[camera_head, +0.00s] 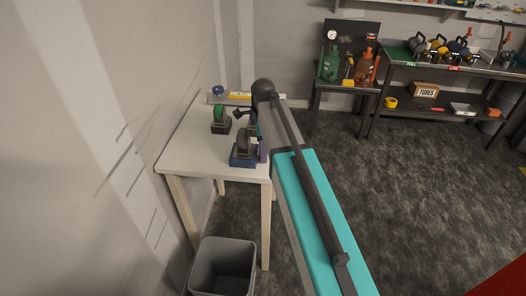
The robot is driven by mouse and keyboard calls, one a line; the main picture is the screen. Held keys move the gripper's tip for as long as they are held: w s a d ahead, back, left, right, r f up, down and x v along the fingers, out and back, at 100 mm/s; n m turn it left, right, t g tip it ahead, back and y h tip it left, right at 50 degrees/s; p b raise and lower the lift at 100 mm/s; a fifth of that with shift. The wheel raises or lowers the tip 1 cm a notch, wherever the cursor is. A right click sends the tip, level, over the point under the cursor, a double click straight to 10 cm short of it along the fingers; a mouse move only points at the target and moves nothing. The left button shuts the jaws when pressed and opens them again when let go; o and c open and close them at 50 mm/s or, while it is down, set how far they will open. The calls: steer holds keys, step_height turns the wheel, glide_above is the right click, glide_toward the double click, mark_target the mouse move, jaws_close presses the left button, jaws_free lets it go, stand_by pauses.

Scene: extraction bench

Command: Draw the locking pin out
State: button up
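No locking pin can be made out; it may be too small to see or hidden behind my arm. My gripper (243,114) is a small dark shape at the end of my arm, above the right side of the white table (187,155). Whether its fingers are open or shut is too small to tell. Just below it on the table stands a dark rounded device on a blue base (243,161), with a purple piece (263,151) at its right. To the left stands a green rounded device on a dark base (219,115). My gripper appears apart from that one.
A yellow-labelled strip (240,96) and a blue knob (218,89) are at the table's back. A grey bin (224,268) stands in front. At the back right are green (329,64) and orange (367,66) cylinders and a two-level bench (453,78). The floor between is clear.

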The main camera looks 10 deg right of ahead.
steer(key=shift+f, duration=0.4)
steer(key=shift+c, duration=0.5)
jaws_close()
